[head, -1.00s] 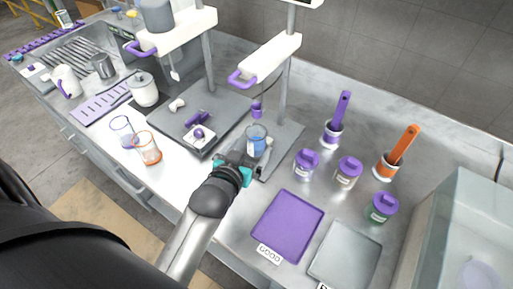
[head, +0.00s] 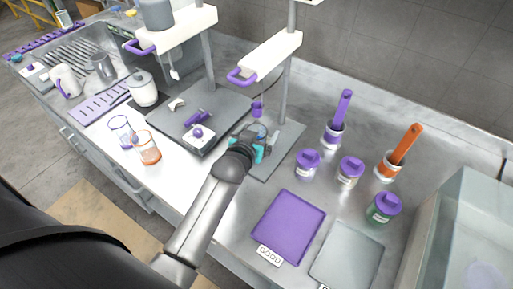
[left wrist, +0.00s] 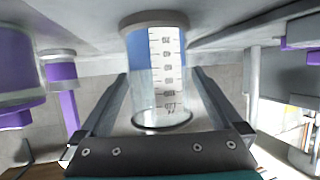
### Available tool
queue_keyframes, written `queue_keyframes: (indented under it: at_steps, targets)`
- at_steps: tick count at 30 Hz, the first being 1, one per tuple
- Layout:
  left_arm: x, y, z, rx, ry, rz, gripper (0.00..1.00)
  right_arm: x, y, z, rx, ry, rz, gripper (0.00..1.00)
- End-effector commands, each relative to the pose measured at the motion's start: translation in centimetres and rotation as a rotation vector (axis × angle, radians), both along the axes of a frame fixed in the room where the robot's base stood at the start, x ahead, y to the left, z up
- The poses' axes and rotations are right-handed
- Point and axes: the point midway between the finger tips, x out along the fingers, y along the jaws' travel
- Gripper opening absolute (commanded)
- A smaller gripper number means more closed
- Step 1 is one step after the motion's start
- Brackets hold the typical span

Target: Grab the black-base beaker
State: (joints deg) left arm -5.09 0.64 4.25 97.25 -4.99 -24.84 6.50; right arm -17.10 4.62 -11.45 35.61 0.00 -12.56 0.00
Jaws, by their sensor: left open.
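The beaker (left wrist: 160,85) holds blue liquid and has a printed scale and a dark rim. It appears upside down in the left wrist view, between the two fingers of my left gripper (left wrist: 160,76). The fingers are open, one on each side of it, and contact is not clear. In the head view the beaker (head: 258,131) stands on the grey stand base and is largely hidden by my left gripper (head: 260,143). My right gripper is not in view.
A stand post and purple-handled arm (head: 270,57) rise behind the beaker. Purple-lidded jars (head: 307,164) stand to the right. A purple tray (head: 288,226) lies in front. Purple-rimmed (head: 122,132) and orange-rimmed (head: 148,150) beakers stand left.

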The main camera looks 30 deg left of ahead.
Motion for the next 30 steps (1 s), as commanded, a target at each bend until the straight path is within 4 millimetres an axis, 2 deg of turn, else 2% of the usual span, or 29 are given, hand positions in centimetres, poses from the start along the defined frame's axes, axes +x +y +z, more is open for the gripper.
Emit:
queue_keyframes:
  at_steps: [5,27,30]
  targets:
    - [-0.01,0.02,0.03,0.000,0.000,0.000,0.99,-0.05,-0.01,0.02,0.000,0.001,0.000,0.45]
    - [-0.05,-0.02,0.00,0.000,0.000,0.000,0.16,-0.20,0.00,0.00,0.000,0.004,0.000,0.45]
    - [-0.03,-0.01,0.05,0.000,-0.001,0.000,0.08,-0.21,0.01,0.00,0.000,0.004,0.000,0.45]
